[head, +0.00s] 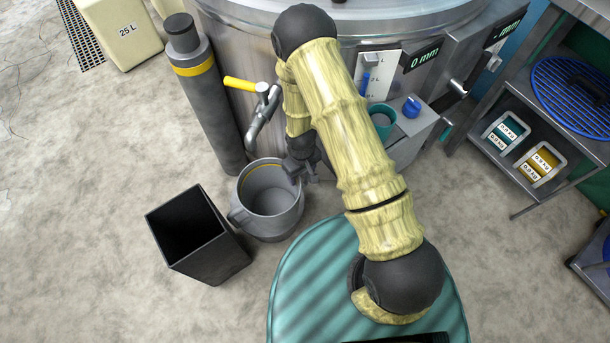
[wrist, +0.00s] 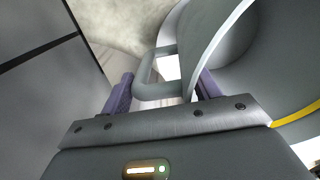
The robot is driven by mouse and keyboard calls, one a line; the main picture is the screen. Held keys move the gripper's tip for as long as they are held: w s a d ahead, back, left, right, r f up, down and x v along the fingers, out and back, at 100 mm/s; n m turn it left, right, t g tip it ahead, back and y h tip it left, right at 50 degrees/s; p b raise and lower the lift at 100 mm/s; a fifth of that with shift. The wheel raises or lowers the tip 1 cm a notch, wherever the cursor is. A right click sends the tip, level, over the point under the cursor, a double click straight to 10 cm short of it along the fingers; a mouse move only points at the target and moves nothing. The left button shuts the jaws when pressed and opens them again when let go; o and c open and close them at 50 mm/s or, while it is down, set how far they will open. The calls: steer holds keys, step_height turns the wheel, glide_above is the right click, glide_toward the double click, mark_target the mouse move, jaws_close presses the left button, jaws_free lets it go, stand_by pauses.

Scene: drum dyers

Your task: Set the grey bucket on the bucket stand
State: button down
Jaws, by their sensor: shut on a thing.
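The grey bucket (head: 272,198) is upright below the metal tap in the head view, with a yellow line inside near its rim. My gripper (head: 298,170) is at the bucket's upper right rim. In the wrist view the bucket's wall (wrist: 212,40) curves past on the right, and a grey loop handle (wrist: 146,82) lies between the two purple fingers of my gripper (wrist: 163,90). My gripper is shut on this handle. I cannot make out the bucket stand; the bucket's underside is hidden, so I cannot tell what it rests on.
A black open bin (head: 205,235) stands left of the bucket. A grey cylinder with a yellow band (head: 205,95) stands behind it. The tap (head: 262,115) with a yellow lever comes from the steel drum (head: 245,55). A shelf unit (head: 545,195) is at right.

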steer(key=shift+w+a+f+b, duration=0.25)
steer(key=shift+w+a, duration=0.2)
steer(key=shift+w, duration=0.3)
steer(key=shift+w+a+f+b, duration=0.1)
steer(key=shift+w+a+f, duration=0.2)
steer(key=shift+w+a, duration=0.35)
steer(key=shift+w+a+f+b, duration=0.2)
steer(key=shift+w+a+f, duration=0.1)
steer(key=shift+w, duration=0.6)
steer(key=shift+c, duration=1.4)
jaws_free()
step_height(320, 180, up, 8)
steer(key=p, duration=0.2)
steer(key=shift+f+p, duration=0.25)
steer(key=shift+p, duration=0.1)
